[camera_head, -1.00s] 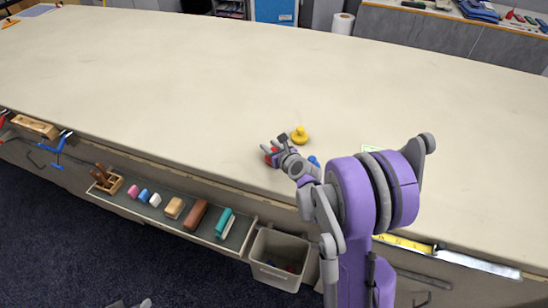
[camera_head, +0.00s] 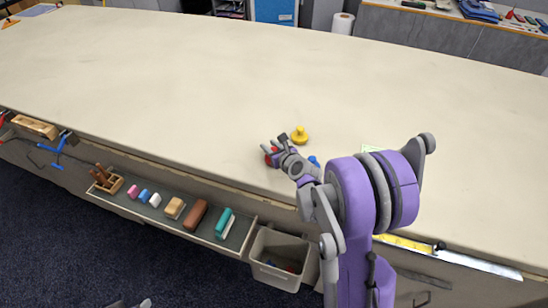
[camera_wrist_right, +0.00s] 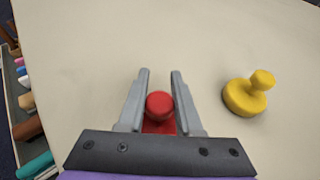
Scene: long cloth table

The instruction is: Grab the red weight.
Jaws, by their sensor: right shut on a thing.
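The red weight (camera_wrist_right: 159,104) has a round knob on top and sits between the two fingers of my right gripper (camera_wrist_right: 160,85) in the right wrist view. Its lower part is partly hidden by the gripper. In the head view the red weight (camera_head: 268,158) shows as a small red patch beside the right gripper (camera_head: 277,150), near the table's front edge. The right gripper is shut on it. I cannot tell whether the weight is off the cloth. My left gripper does not clearly show.
A yellow weight (camera_head: 299,136) stands close by; it is right of the gripper in the wrist view (camera_wrist_right: 248,93). A blue thing (camera_head: 314,161) is partly hidden by my right arm. The cloth table (camera_head: 200,80) is otherwise largely clear. A grey bin (camera_head: 262,275) hangs below the front edge.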

